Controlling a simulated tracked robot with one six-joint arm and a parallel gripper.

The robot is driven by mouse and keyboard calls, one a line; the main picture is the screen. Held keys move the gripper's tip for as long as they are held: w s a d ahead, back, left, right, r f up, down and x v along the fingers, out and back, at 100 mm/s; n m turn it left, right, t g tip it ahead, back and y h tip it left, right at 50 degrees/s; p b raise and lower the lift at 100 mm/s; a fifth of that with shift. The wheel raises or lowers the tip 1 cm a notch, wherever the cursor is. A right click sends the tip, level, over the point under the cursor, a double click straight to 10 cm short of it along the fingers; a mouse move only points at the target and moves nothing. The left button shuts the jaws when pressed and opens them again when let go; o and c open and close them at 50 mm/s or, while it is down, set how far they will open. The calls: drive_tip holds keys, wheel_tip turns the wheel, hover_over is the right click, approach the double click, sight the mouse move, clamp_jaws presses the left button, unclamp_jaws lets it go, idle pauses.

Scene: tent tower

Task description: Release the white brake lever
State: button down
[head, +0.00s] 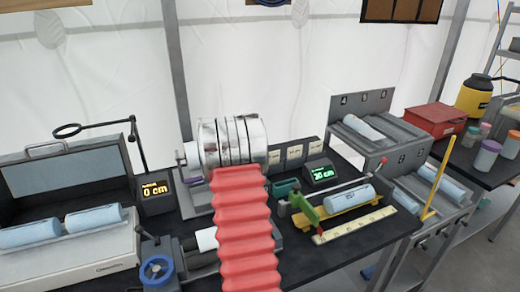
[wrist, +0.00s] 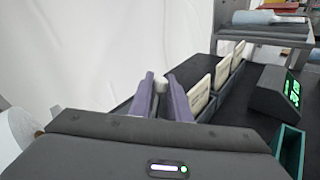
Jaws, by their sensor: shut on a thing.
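In the wrist view, my gripper (wrist: 162,98) has its two purple fingers closed around a small whitish piece, which I take to be the end of the white brake lever (wrist: 160,85). Only its tip shows between the fingers. The rest of it is hidden behind the fingers and the gripper body. In the head view, neither the gripper's fingers nor the lever can be made out. The red ribbed sleeve and the metal cylinder in the middle block that area.
Label cards (head: 294,153) stand right of the fingers in the wrist view. A green-lit display (head: 321,174) and a teal bin (wrist: 289,150) sit farther right.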

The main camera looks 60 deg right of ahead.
drive_tip(key=shift+f, duration=0.1)
drive_tip(key=c, duration=1.7)
unclamp_jaws()
drive_tip(key=shift+o, duration=0.2)
drive_tip(key=v, duration=1.3)
drive_tip(key=shift+a, duration=0.35)
